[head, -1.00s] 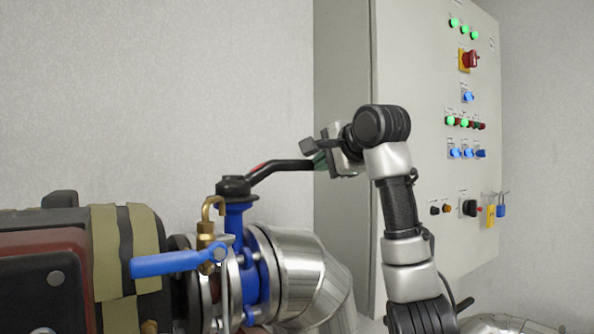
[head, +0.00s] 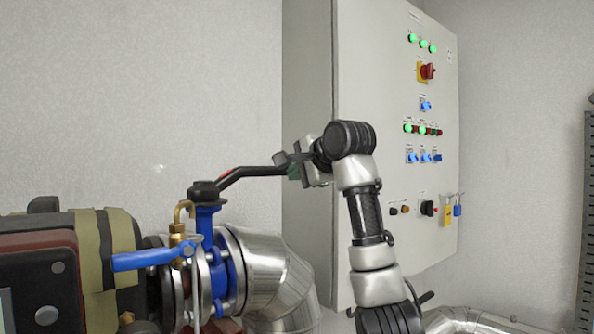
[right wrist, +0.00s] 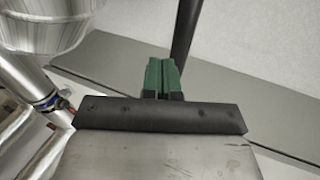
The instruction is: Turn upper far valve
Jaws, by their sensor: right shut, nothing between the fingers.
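The upper far valve has a blue body (head: 208,222) and a long black lever handle (head: 250,171) with a red mark on top. The handle points right and slightly up in the head view. My right gripper (head: 293,173) is at the handle's free end. In the right wrist view its green fingers (right wrist: 162,66) are shut together with nothing between them. The dark handle (right wrist: 186,32) passes just right of the fingertips there, outside the fingers; I cannot tell whether they touch. My left gripper is not in view.
A second valve with a blue lever (head: 150,260) and a brass fitting (head: 178,232) sits lower in front. Silver pipe (head: 275,275) curves beside the flanges. A grey control cabinet (head: 385,90) stands close behind my right arm. Strapped equipment (head: 95,250) is at left.

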